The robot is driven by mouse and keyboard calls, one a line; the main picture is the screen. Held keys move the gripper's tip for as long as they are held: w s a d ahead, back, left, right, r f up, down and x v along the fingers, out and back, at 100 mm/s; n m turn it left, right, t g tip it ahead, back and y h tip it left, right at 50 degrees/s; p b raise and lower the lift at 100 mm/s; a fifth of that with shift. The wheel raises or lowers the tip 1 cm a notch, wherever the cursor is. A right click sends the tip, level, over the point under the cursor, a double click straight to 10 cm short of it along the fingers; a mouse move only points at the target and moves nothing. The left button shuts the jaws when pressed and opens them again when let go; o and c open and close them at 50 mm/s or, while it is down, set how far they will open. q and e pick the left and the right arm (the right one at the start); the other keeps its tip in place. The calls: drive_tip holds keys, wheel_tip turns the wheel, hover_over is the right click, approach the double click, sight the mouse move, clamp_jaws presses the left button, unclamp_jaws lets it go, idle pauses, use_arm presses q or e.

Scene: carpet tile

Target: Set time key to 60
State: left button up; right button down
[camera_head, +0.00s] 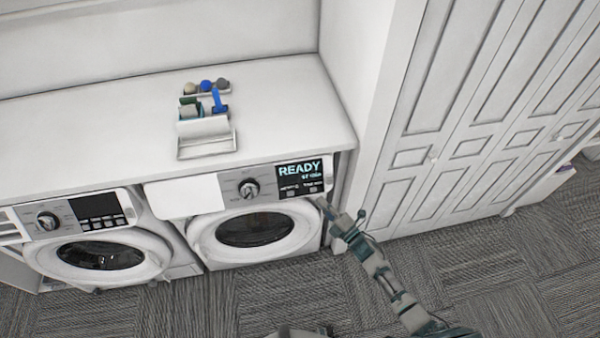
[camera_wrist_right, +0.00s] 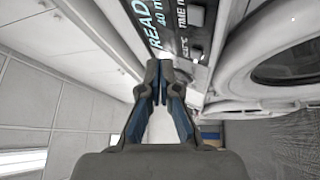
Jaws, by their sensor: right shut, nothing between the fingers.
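The right-hand washing machine (camera_head: 255,228) has a dark display (camera_head: 300,172) reading READY, with a smaller line below that looks like 40 min in the right wrist view (camera_wrist_right: 158,28). Below the text are two small labelled keys; the right one is the time key (camera_head: 313,189), and it also shows in the right wrist view (camera_wrist_right: 197,16). My right gripper (camera_head: 322,204) is shut and empty, its tips just below and right of the time key. In the right wrist view the closed fingertips (camera_wrist_right: 160,82) point towards the panel; contact cannot be told. My left gripper is not in view.
A dial (camera_head: 249,188) sits left of the display. A second machine (camera_head: 95,245) stands at the left. A white counter (camera_head: 90,125) above holds a small caddy (camera_head: 207,143) with brushes. White cabinet doors (camera_head: 470,120) stand at the right. The grey carpet (camera_head: 480,280) in front is clear.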

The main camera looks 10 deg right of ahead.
sight(313, 189)
idle(0.6)
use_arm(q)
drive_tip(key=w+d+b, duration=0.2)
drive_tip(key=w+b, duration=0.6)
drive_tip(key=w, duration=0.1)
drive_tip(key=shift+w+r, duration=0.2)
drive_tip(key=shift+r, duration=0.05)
use_arm(e)
drive_tip(key=s+n+t+h, duration=0.1)
drive_tip(key=n+h, duration=0.1)
drive_tip(key=s+r+n+t+h, duration=0.1)
drive_tip(key=n+t+h, duration=0.1)
drive_tip(key=h, duration=0.1)
drive_tip(key=s+n+t+h, duration=0.1)
drive_tip(key=n+h, duration=0.1)
drive_tip(key=h, duration=0.1)
drive_tip(key=shift+s+a+r+n+t, duration=0.2)
drive_tip(key=shift+a+r+n+t, duration=0.1)
drive_tip(key=shift+a+r+n, duration=0.1)
drive_tip(key=shift+d, duration=0.1)
